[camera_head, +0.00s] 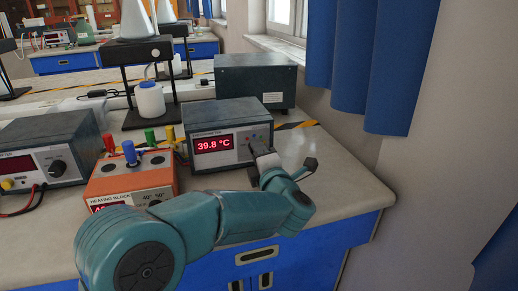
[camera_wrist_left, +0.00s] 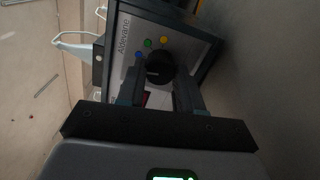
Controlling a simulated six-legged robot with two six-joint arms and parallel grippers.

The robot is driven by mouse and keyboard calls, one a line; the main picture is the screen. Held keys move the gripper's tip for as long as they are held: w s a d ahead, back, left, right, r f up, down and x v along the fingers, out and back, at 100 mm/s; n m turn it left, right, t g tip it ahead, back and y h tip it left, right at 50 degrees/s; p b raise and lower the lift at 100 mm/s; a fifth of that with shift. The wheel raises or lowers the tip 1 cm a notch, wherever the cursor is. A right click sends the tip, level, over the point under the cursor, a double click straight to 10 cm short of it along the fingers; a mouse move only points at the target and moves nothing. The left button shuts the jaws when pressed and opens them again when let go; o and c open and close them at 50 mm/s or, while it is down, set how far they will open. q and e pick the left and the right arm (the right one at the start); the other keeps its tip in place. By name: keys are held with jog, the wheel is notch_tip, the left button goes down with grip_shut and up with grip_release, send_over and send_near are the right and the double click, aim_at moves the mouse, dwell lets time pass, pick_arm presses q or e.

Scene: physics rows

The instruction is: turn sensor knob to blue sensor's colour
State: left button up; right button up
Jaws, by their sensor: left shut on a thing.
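The thermometer box (camera_head: 228,118) stands on the bench with a red display (camera_head: 213,143) reading 39.8 °C. Its black knob (camera_wrist_left: 159,68) shows in the left wrist view, with blue (camera_wrist_left: 138,55), green (camera_wrist_left: 147,43) and yellow (camera_wrist_left: 164,40) dots around it. My left gripper (camera_head: 262,155) is at the box's front face; in the left wrist view its fingers (camera_wrist_left: 160,82) are shut on the knob. The knob's pointer is too dark to read. The blue sensor (camera_head: 130,152) stands upright in the orange heating block (camera_head: 131,183). My right gripper is out of view.
Another meter (camera_head: 45,150) is at the left. A dark box (camera_head: 255,82), a white bottle (camera_head: 150,99) and a stand are behind. Bare bench (camera_head: 335,180) lies to the right, by the wall.

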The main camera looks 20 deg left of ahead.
pick_arm(q)
jog(key=shift+m+p, duration=0.4)
jog(key=shift+m, duration=0.4)
jog(key=o, duration=1)
jog(key=shift+o, duration=0.2)
jog(key=p+v, duration=0.1)
jog(key=v, duration=1.5)
jog(key=shift+s+d, duration=0.1)
